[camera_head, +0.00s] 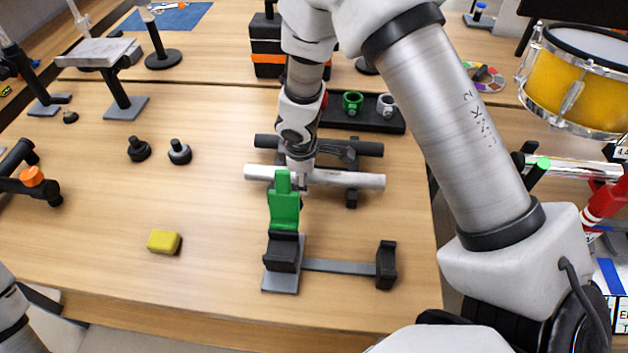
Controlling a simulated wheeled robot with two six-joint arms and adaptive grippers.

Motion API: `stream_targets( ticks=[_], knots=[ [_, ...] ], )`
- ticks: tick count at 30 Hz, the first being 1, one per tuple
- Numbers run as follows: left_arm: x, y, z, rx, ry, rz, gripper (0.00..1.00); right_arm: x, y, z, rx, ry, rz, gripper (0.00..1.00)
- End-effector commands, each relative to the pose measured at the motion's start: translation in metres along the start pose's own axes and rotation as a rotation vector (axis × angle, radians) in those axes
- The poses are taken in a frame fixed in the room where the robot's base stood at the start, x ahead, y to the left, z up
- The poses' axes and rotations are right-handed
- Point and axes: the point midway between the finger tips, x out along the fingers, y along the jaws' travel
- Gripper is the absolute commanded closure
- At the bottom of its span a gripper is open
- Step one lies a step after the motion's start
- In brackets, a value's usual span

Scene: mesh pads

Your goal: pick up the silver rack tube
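A pale silver tube (345,180) lies crosswise in the middle of the table, in front of a black tube (365,149) on a dark rack (351,197). My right gripper (301,178) reaches down from above onto the silver tube, left of its middle. Its fingers are small and partly hidden by the tube and a green piece, so I cannot tell if they are closed on it. My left arm (12,308) shows only at the lower left edge; its gripper is out of view.
A stand with a green upright (284,210) and a grey bar (338,267) stands just in front of the tube. A yellow block (163,242) and two black knobs (138,149) lie to the left. A black holder (375,119) stands behind.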

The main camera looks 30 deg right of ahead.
Motion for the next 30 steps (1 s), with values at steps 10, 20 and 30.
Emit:
stream_targets(
  ticks=[10, 20, 30],
  knots=[
    [-0.001, 0.0, 0.0, 0.0, 0.001, 0.0, 0.6, -0.002, 0.0, 0.0, 0.0, 0.0, 0.001, 1.0],
    [-0.005, 0.0, 0.0, 0.0, 0.0, 0.0, 0.6, -0.007, 0.002, 0.0, -0.001, 0.001, 0.001, 1.0],
    [-0.047, 0.0, 0.0, 0.0, 0.001, 0.0, 0.6, -0.082, 0.019, -0.001, 0.0, 0.003, 0.004, 1.0]
  ],
)
